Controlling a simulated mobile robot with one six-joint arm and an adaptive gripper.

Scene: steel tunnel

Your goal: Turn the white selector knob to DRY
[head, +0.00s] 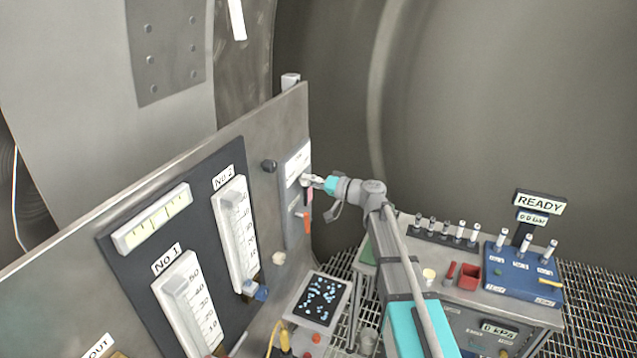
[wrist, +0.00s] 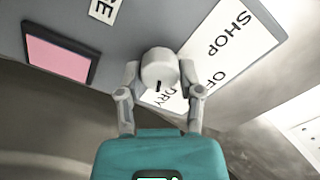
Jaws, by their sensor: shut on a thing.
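The white selector knob (wrist: 160,70) sits on a grey panel in the wrist view, with a dark pointer line on its face. My gripper (wrist: 160,90) has one finger on each side of the knob and is shut on it. The pointer line runs toward the lower side of the picture, near the word DRY (wrist: 168,97). A white label plate (wrist: 225,40) behind it reads SHOP and part of another word. In the head view my gripper (head: 311,181) is at the upright panel (head: 297,230), and the knob is mostly hidden there.
A pink window (wrist: 60,55) lies beside the knob. Gauges No 1 (head: 188,300) and No 2 (head: 236,230) stand left on the panel. A black knob (head: 268,166) and an orange lever (head: 307,222) are near my gripper. A bench with a blue box (head: 522,275) is right.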

